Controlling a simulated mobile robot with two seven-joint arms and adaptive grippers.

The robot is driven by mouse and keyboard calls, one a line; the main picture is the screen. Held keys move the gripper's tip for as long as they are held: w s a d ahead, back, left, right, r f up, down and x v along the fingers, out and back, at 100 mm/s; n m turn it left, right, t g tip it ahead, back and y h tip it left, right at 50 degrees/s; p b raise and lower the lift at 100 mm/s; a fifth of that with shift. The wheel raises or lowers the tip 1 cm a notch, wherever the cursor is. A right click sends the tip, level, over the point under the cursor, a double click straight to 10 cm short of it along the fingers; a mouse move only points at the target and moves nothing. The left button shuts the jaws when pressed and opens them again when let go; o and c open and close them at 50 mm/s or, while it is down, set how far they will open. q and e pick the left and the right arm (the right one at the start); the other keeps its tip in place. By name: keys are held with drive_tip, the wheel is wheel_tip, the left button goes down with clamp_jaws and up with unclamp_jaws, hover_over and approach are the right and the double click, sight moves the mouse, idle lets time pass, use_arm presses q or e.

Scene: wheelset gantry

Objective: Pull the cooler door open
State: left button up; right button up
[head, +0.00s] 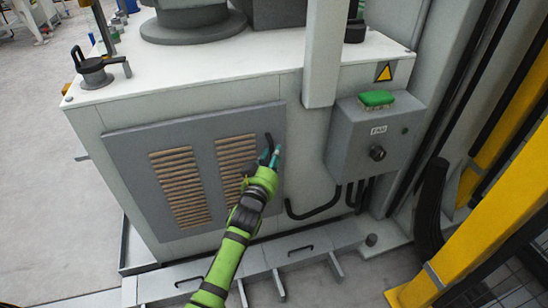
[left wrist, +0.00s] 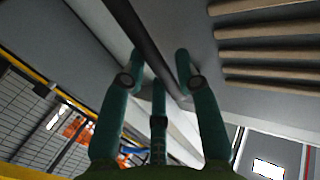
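The cooler door (head: 128,165) is a grey panel with two slatted vents on the front of the white machine housing. It looks closed, flush with the housing. Its black handle (head: 269,141) is near the upper right edge of the panel. My left gripper (head: 269,157) is at the handle, and the gripper partly hides its lower end. In the left wrist view the dark handle bar (left wrist: 142,38) runs between the green fingers (left wrist: 160,65), which stand apart with a visible gap on the right side. The slats show at upper right there. My right gripper is not in view.
A yellow post (head: 480,235) stands at far right. A low grey step (head: 300,245) runs along the base. Open floor (head: 45,170) lies to the left.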

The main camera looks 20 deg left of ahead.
use_arm(q)
drive_tip(key=shift+w, duration=0.5)
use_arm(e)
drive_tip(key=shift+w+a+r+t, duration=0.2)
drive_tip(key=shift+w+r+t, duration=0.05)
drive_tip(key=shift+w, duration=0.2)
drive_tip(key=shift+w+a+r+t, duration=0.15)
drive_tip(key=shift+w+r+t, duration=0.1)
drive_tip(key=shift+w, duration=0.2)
use_arm(q)
drive_tip(key=shift+c, duration=0.4)
clamp_jaws()
